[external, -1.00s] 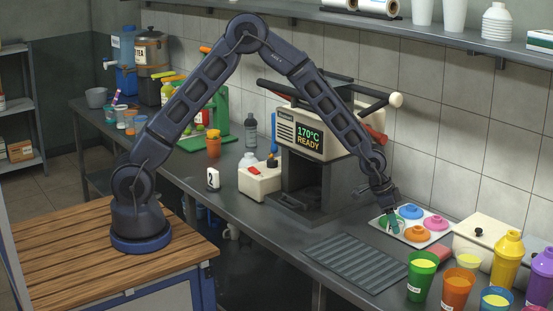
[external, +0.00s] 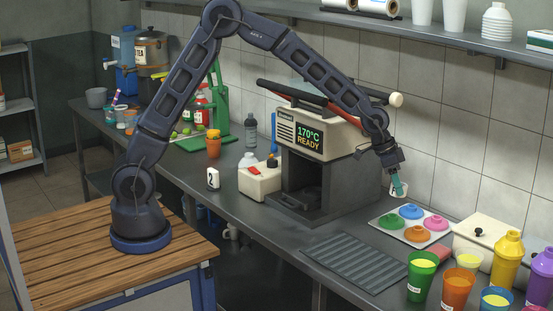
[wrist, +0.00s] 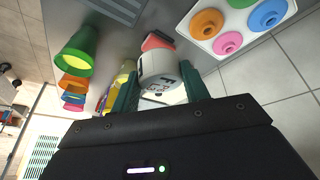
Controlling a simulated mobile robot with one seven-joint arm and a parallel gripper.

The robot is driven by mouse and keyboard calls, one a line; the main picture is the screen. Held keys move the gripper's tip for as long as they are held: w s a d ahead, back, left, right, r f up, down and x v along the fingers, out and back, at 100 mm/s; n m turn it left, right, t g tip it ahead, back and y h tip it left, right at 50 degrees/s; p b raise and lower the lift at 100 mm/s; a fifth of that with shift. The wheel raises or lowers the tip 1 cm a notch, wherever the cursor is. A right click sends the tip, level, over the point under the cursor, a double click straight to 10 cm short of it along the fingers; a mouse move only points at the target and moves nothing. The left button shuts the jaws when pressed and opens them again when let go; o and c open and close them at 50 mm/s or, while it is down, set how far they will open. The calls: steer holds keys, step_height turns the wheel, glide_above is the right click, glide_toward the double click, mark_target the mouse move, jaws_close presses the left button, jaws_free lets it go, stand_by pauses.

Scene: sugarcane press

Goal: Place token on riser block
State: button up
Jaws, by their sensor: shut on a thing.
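My gripper (external: 397,186) hangs in the air above the back left of the lid tray, right of the press. Its teal fingers are shut on a small white piece with dark print, which I take for the token (external: 403,191). In the wrist view the white token (wrist: 157,72) sits between the fingers (wrist: 160,93); its lower part is partly hidden by the gripper body. A small reddish block (external: 437,254) lies on the counter by the tray; it also shows beyond the token in the wrist view (wrist: 155,41). I cannot tell which thing is the riser block.
The press (external: 315,170) reads 170°C READY. A pale tray (external: 385,224) holds several coloured lids. A white box with a black knob (external: 490,247) and several coloured cups (external: 421,280) stand at right. A grey ribbed plate (external: 355,262) lies in front. A wall shelf (external: 430,30) runs above.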

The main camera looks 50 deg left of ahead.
steer(key=w+a+r+n+t+y, duration=0.1)
steer(key=w+a+r+n, duration=0.25)
steer(key=a+r, duration=1.55)
steer(key=w+a+r+n, duration=0.1)
steer(key=a+r, duration=0.2)
steer(key=a, duration=0.3)
steer(key=w+a+r+y, duration=0.1)
steer(key=a+r, duration=0.3)
steer(key=a, duration=0.3)
steer(key=w+a+r+n+t, duration=0.1)
steer(key=a+r, duration=0.2)
steer(key=a, duration=0.4)
steer(key=shift+w+a+r+n, duration=0.25)
steer(key=shift+w+r+n, duration=0.05)
steer(key=shift+r+n, duration=0.1)
steer(key=w+a+f+n+y, duration=0.1)
steer(key=w+a+f+n, duration=0.1)
steer(key=a, duration=0.7)
steer(key=w+a+f+n+y, duration=0.1)
steer(key=w+a+f+n, duration=0.1)
steer(key=a, duration=0.8)
steer(key=n+g+y, duration=0.1)
steer(key=n+y, duration=0.3)
steer(key=n, duration=0.3)
glide_above(213, 132)
step_height(213, 132, down, 15)
step_height(213, 132, down, 20)
steer(key=shift+r, duration=0.1)
